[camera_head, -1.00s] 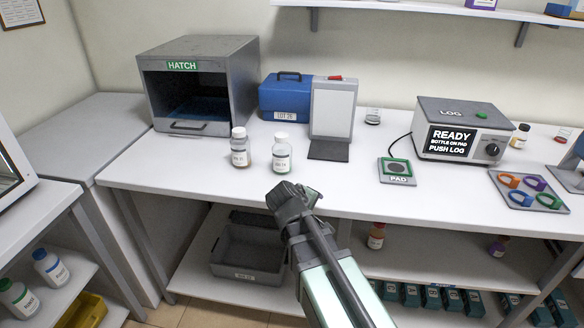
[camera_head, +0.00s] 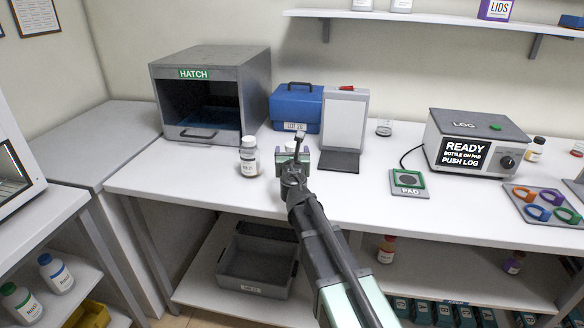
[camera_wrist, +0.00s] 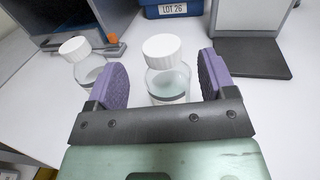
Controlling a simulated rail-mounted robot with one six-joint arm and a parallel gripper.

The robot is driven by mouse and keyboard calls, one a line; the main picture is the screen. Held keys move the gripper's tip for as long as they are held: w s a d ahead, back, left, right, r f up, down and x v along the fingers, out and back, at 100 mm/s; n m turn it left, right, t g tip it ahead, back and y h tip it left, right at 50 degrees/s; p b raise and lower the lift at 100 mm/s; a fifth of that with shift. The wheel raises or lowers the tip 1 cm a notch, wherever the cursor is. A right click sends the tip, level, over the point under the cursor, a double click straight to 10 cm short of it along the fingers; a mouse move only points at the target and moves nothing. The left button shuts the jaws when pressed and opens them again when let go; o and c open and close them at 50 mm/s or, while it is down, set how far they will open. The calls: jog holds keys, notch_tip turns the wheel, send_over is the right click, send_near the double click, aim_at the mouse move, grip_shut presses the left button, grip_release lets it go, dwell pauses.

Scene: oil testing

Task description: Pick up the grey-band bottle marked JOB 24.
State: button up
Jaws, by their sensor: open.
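Two white-capped clear bottles stand upright on the bench in front of the hatch. The left bottle (camera_head: 249,160) holds brownish contents and has a label too small to read surely; it also shows in the wrist view (camera_wrist: 90,66). The right bottle (camera_head: 291,147) is mostly hidden behind my gripper (camera_head: 292,158) in the head view. In the wrist view, this right bottle (camera_wrist: 168,82) stands between the open purple-padded jaws (camera_wrist: 163,80), with a greyish band low on it. Its job number cannot be read. The left bottle is just outside the left jaw.
The grey hatch box (camera_head: 205,75) stands behind the bottles. A blue LOT 26 case (camera_head: 296,105) and a white panel on a dark base (camera_head: 344,120) stand behind and right. The pad (camera_head: 409,183) and LOG unit (camera_head: 472,143) are farther right, with clear bench between.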

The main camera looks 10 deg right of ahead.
aim_at(292, 148)
jog(key=w, duration=0.2)
jog(key=w+d, duration=0.1)
jog(key=w, duration=0.2)
grip_shut()
